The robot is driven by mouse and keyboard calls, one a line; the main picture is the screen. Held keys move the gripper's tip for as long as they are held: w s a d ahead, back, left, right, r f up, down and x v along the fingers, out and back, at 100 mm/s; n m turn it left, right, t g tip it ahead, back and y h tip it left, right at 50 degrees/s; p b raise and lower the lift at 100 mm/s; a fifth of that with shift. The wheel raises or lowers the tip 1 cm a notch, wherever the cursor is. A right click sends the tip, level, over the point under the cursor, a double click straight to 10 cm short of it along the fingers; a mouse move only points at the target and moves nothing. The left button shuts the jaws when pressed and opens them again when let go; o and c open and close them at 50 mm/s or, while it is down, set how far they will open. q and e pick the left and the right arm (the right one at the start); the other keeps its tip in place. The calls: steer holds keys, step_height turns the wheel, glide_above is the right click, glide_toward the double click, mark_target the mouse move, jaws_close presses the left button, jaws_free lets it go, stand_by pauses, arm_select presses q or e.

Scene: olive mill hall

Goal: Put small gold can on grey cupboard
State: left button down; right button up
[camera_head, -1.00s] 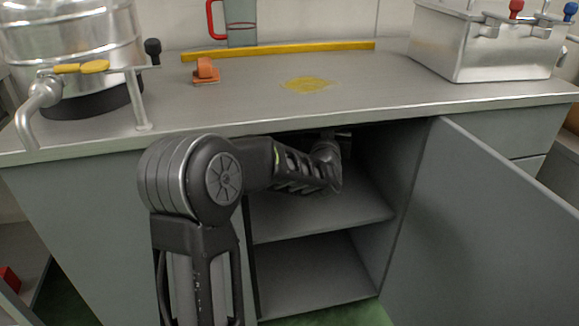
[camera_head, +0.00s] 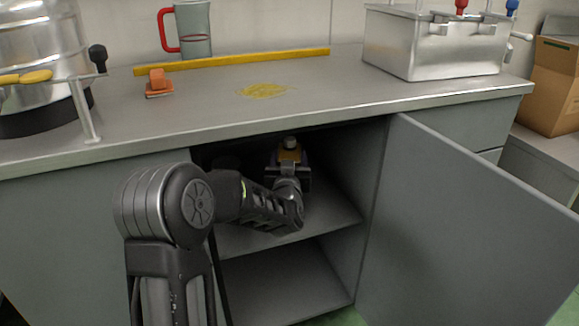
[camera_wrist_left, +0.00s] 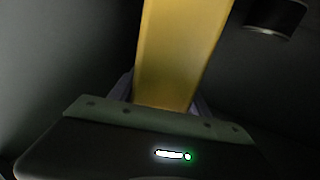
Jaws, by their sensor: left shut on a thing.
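The small gold can (camera_head: 290,156) is inside the open grey cupboard (camera_head: 375,200), above its upper shelf. My left arm reaches in through the opening, and my left gripper (camera_head: 289,160) is shut on the can. In the left wrist view the gold can (camera_wrist_left: 182,55) rises between the fingers, which are mostly hidden. I cannot tell whether the can touches the shelf. My right gripper is not in view.
The cupboard door (camera_head: 465,220) stands open on the right. The worktop (camera_head: 330,100) above holds a steel vat, a jug (camera_head: 193,30), an orange object (camera_head: 158,83) and a metal box (camera_head: 430,45). A dark cylinder (camera_wrist_left: 275,17) is near the can. The lower shelf looks empty.

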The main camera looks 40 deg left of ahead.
arm_select(q)
steer(key=shift+f, duration=0.5)
steer(key=shift+f, duration=0.15)
steer(key=shift+c, duration=2.4)
jaws_free()
steer(key=shift+f, duration=0.15)
steer(key=p+v, duration=0.2)
steer(key=v, duration=1)
